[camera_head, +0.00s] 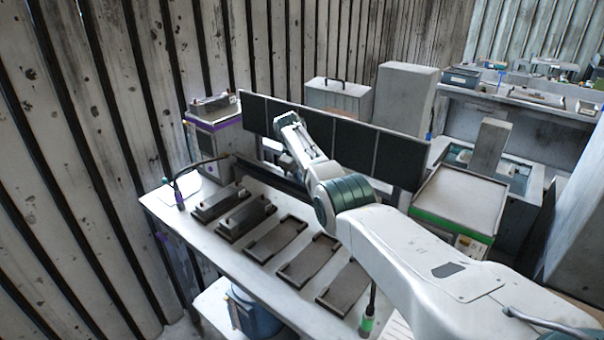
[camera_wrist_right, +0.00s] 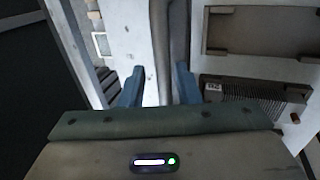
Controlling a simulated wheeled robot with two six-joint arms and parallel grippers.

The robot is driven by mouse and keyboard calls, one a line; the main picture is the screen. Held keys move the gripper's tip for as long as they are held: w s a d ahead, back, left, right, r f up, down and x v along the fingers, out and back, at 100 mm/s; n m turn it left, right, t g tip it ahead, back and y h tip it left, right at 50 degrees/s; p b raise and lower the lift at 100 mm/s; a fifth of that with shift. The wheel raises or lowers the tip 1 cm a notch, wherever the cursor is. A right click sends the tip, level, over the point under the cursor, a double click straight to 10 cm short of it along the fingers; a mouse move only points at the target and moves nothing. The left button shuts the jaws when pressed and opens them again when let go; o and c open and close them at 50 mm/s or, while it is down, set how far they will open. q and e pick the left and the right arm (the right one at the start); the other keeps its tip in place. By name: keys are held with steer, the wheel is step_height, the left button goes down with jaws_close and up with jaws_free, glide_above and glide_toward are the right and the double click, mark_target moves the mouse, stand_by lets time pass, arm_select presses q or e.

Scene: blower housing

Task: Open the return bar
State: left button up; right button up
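My right arm comes in from the lower right in the head view, and my right gripper (camera_head: 287,161) is at the back edge of the workbench, in front of the dark panels. In the right wrist view its two blue fingers (camera_wrist_right: 158,86) are apart. A long dark bar (camera_wrist_right: 169,40), which looks like the return bar, runs between and beyond the fingers; I cannot tell whether they touch it. In the head view a dark bar (camera_head: 268,178) lies along the back of the bench, partly hidden by my arm. My left gripper is not in view.
Several dark trays (camera_head: 276,236) lie in a row on the white bench (camera_head: 168,206); the left ones hold dark parts. Black upright panels (camera_head: 390,157) stand close behind the gripper. A green-edged machine (camera_head: 458,201) stands at the right.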

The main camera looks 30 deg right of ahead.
steer(key=shift+a+r, duration=0.2)
steer(key=shift+r, duration=0.35)
steer(key=b+v, duration=0.3)
steer(key=v, duration=0.6)
steer(key=shift+s+r, duration=0.15)
steer(key=shift+r, duration=0.2)
